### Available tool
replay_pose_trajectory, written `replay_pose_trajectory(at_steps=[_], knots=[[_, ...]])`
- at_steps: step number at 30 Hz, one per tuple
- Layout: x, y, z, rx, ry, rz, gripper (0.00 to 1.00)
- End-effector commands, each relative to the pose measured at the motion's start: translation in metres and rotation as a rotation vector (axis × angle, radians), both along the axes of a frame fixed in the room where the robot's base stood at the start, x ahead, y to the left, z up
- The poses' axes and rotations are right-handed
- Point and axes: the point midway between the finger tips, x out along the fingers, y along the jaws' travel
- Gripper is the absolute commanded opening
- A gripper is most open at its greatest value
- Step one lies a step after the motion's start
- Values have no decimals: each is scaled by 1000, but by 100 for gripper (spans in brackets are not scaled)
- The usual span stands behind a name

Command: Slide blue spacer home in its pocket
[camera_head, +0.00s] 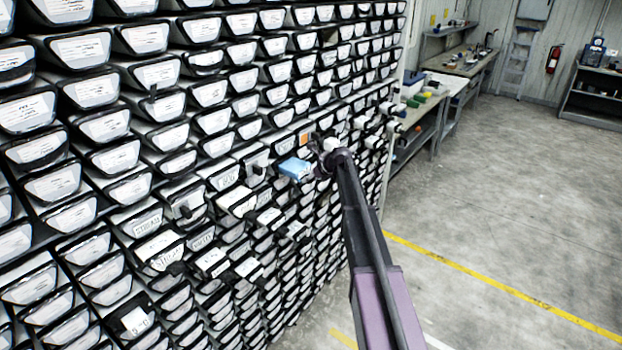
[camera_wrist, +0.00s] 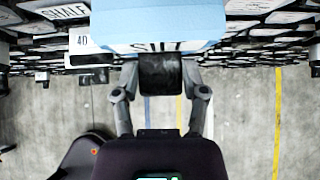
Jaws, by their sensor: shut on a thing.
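The light blue spacer (camera_head: 293,168) sticks out from the wall of drawer-like pockets, left of my gripper (camera_head: 318,163). In the wrist view the blue spacer (camera_wrist: 160,20) fills the top middle, and its front label reads "SILT", partly cut by shadow. A black grip block hangs at its front. My gripper (camera_wrist: 160,75) has a finger on each side of that black block and is shut on it. The pocket's inside and the spacer's far end are hidden.
Rows of white-labelled liners (camera_head: 165,130) crowd around, several sticking out. A "40" tag (camera_wrist: 81,40) and a "SHALE" label (camera_wrist: 66,12) show at left in the wrist view. A workbench (camera_head: 420,115) stands beyond the wall. The concrete floor (camera_head: 480,190) at right is open.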

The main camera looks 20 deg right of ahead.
Motion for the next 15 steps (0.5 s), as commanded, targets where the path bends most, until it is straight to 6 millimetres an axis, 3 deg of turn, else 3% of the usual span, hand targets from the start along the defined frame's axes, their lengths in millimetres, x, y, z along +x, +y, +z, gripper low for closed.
replay_pose_trajectory(at_steps=[15], knots=[[8, 6, 0, 0, 0, 0, 8]])
